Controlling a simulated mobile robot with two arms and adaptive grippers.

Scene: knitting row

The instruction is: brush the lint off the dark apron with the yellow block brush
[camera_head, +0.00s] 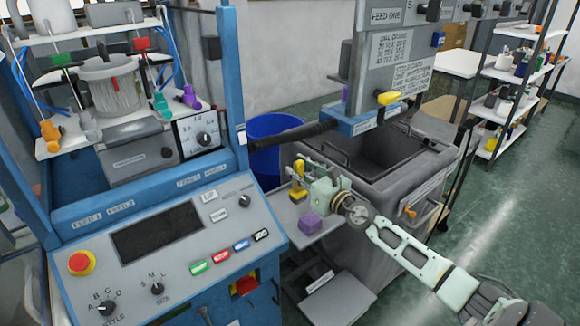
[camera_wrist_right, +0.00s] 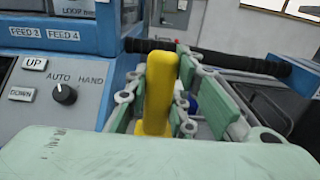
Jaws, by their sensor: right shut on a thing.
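My right gripper (camera_head: 301,178) is shut on the yellow block brush (camera_head: 297,195). The brush stands upright between the fingers, above a small grey shelf at the machine's front. In the right wrist view the yellow brush (camera_wrist_right: 158,90) is between the pale green fingers (camera_wrist_right: 160,85); its bristles cannot be made out. No dark apron with lint can be told for certain. A dark recessed bay (camera_head: 385,152) in the grey machine lies to the right of and beyond the gripper. My left gripper is not in view.
A purple block (camera_head: 311,223) sits on the small shelf (camera_head: 333,223) close to the gripper. A black bar (camera_head: 290,136) juts across behind it. A blue bin (camera_head: 272,150) stands behind. The control panel (camera_head: 165,240) is at left.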

